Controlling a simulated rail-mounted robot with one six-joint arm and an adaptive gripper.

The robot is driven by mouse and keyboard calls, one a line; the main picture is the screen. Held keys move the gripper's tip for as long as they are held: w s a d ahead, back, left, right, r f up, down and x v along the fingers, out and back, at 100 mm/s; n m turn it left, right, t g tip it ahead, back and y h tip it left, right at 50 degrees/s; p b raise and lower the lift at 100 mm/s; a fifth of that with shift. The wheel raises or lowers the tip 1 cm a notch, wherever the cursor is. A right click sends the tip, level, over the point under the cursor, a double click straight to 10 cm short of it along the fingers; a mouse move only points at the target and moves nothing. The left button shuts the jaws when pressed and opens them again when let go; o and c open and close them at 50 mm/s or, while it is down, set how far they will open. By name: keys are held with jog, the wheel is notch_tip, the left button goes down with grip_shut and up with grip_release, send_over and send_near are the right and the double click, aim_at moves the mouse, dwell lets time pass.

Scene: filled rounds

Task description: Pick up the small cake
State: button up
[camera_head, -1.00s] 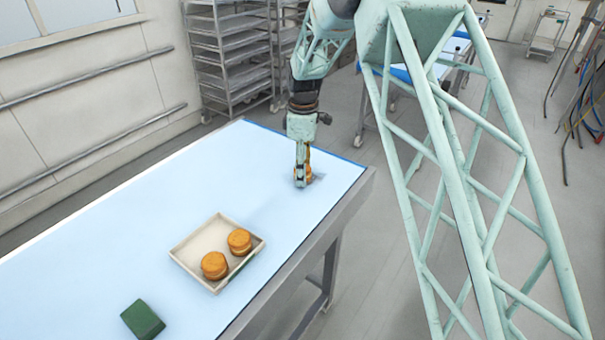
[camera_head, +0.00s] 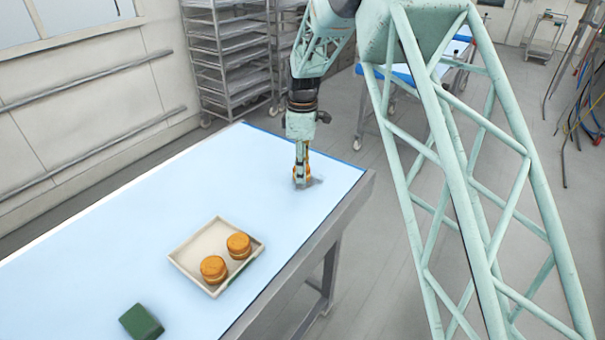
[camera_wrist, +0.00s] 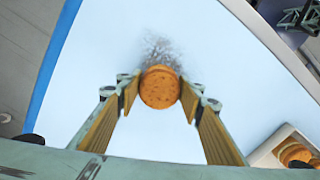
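A small round orange-brown cake (camera_wrist: 160,88) is between the two finger pads of my gripper (camera_wrist: 160,95) in the wrist view. Both pads appear to touch its sides. In the head view my gripper (camera_head: 301,180) points down at the far right part of the table, and its fingers hide most of the cake. I cannot tell whether the cake is clear of the tabletop.
A shallow beige tray (camera_head: 196,245) on the blue-white table (camera_head: 110,240) holds two similar cakes, a left one (camera_head: 213,269) and a right one (camera_head: 239,245). A green block (camera_head: 141,321) lies nearer. A rack (camera_head: 230,60) stands behind the table.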

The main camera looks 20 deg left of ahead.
notch_tip(320, 180, up, 2)
jog(key=shift+s+d, duration=0.1)
jog(key=shift+s, duration=0.05)
jog(key=s+d, duration=0.2)
jog(key=s, duration=0.2)
jog(key=s+d+r+b, duration=0.1)
jog(key=s+d, duration=0.2)
jog(key=s, duration=0.2)
jog(key=s+d, duration=0.3)
jog(key=s, duration=0.1)
jog(key=shift+s+r, duration=0.2)
jog(key=shift+r, duration=0.1)
jog(key=shift+r, duration=0.15)
dwell(0.7)
